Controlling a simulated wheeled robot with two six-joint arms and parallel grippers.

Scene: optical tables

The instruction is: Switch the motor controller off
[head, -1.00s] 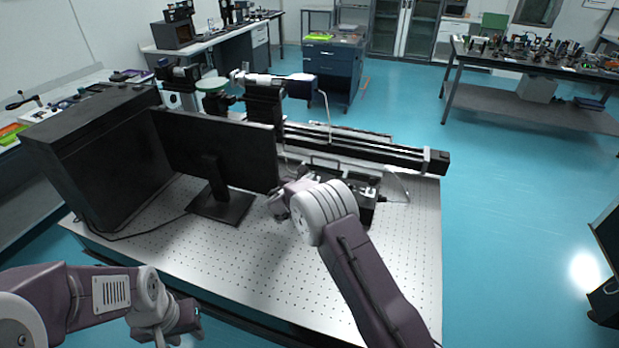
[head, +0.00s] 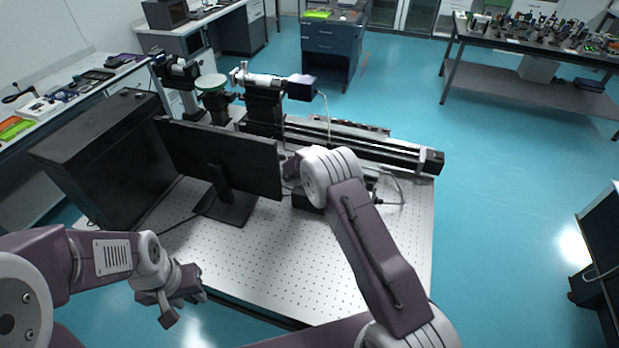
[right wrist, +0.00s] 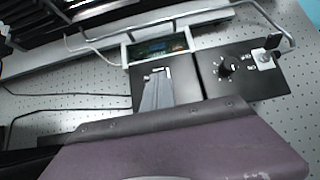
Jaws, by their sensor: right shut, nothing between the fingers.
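The motor controller is a black box with a front handle bar. In the right wrist view its black panel (right wrist: 245,88) shows a small lit display, a round knob with white marks, and a switch on a metal plate at the right end. In the head view the controller (head: 306,200) is mostly hidden behind my right arm. My right gripper (right wrist: 161,74) shows as grey fingers, shut and empty, over the panel left of the knob. I cannot tell whether it touches. My left gripper (head: 187,306) is open and empty, in front of the table's near left edge.
A monitor (head: 225,160) and a large black case (head: 100,150) stand on the left of the perforated optical table (head: 285,255). A long black rail (head: 370,148) lies behind the controller. Cables (right wrist: 70,110) run left of the controller. The table's front middle is clear.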

